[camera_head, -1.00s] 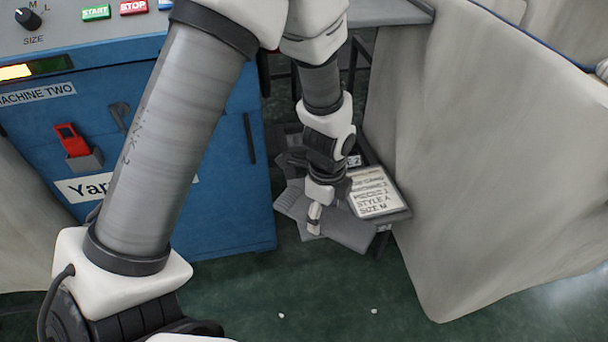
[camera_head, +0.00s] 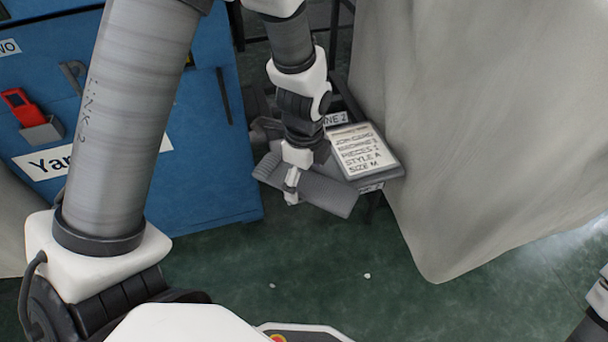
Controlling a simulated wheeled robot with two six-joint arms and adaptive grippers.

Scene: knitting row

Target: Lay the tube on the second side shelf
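The tube (camera_head: 326,192) is a grey, ribbed, flattened knitted piece in the head view. It slopes down to the right, in front of and left of the side shelf (camera_head: 383,176). My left gripper (camera_head: 291,188) reaches down over the tube's middle and appears shut on it. Its fingertips are small and partly hidden. The tube's far part is hidden behind my gripper and wrist. Whether the tube touches the shelf cannot be told. My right gripper is not in view; only a bit of my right arm shows at the lower right edge.
A job card (camera_head: 363,150) lies on the shelf, and a machine 2 label (camera_head: 336,118) stands behind it. A blue machine (camera_head: 215,180) with a red device (camera_head: 22,107) is at left. A grey draped cover (camera_head: 470,130) hangs close at right.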

